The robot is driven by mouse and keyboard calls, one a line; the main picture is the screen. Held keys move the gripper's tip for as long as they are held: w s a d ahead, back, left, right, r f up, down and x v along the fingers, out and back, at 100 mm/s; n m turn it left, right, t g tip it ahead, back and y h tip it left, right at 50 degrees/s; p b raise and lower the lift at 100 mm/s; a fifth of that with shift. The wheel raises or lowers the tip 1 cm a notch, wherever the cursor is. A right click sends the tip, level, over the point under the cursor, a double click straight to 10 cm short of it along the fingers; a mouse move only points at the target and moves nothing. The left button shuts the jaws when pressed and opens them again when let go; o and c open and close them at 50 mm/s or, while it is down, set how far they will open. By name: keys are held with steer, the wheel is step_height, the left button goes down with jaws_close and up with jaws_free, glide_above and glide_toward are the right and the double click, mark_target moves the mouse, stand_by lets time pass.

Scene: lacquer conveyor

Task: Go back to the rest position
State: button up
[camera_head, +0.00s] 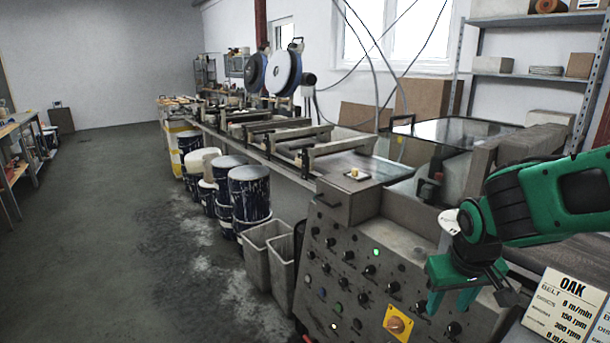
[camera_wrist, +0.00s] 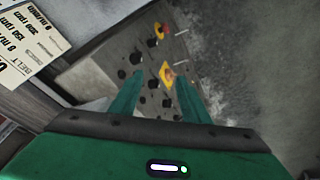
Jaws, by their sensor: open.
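My green gripper (camera_head: 468,298) hangs at the right of the head view, in front of the right part of the control panel (camera_head: 345,262). Its two fingers are spread apart with nothing between them. The same yellow plate (camera_head: 397,322) is to the lower left of my gripper in the head view. I cannot tell the exact gap between the fingers and the panel.
A white card reading OAK (camera_head: 572,305) stands at the lower right, near my gripper. Grey bins (camera_head: 266,250) and paint-stained drums (camera_head: 249,195) line the conveyor (camera_head: 318,150). Open concrete floor (camera_head: 110,220) lies to the left. A metal shelf (camera_head: 535,80) is at the back right.

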step_height(320, 180, up, 5)
steer(key=s+t+y, duration=0.1)
steer(key=s, duration=0.2)
steer(key=s+d+f+m+g, duration=0.1)
steer(key=s+d+m+g, duration=0.1)
steer(key=s+d, duration=0.3)
steer(key=s+d+f+m+g, duration=0.1)
steer(key=s+d+m, duration=0.3)
steer(key=s, duration=0.8)
steer(key=shift+d+m+g, duration=0.3)
steer(key=shift+d+g, duration=0.4)
steer(key=shift+d, duration=0.45)
steer(key=shift+w, duration=0.1)
steer(key=shift+w+f, duration=0.25)
steer(key=shift+w, duration=0.35)
